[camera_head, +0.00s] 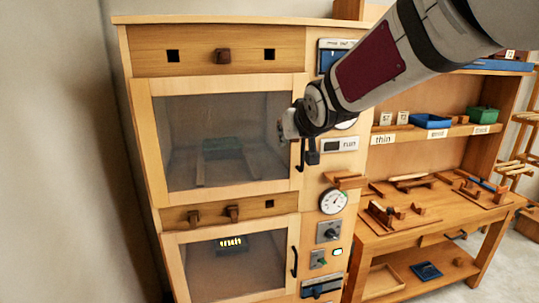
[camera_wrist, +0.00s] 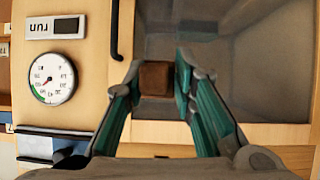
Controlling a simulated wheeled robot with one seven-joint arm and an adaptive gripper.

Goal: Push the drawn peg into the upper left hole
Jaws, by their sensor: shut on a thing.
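The upper left hole (camera_head: 173,55) is a dark square opening in the cabinet's top rail (camera_head: 200,68). A brown peg (camera_head: 222,56) sits in the middle of that rail. Another dark hole (camera_head: 269,54) is at its right. My gripper (camera_head: 287,125) is in front of the upper glass door, near its right edge and below the top rail. In the wrist view my gripper (camera_wrist: 160,62) is shut on a brown square-ended peg (camera_wrist: 155,79), held between both fingertips. The held peg is not clear in the head view.
The upper door handle (camera_head: 302,154) is close beside my gripper. The lower rail has two pegs (camera_head: 233,213) and one open hole (camera_head: 269,203). Gauges and switches line the right panel (camera_head: 334,201). A workbench (camera_head: 440,225) with wooden parts stands to the right.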

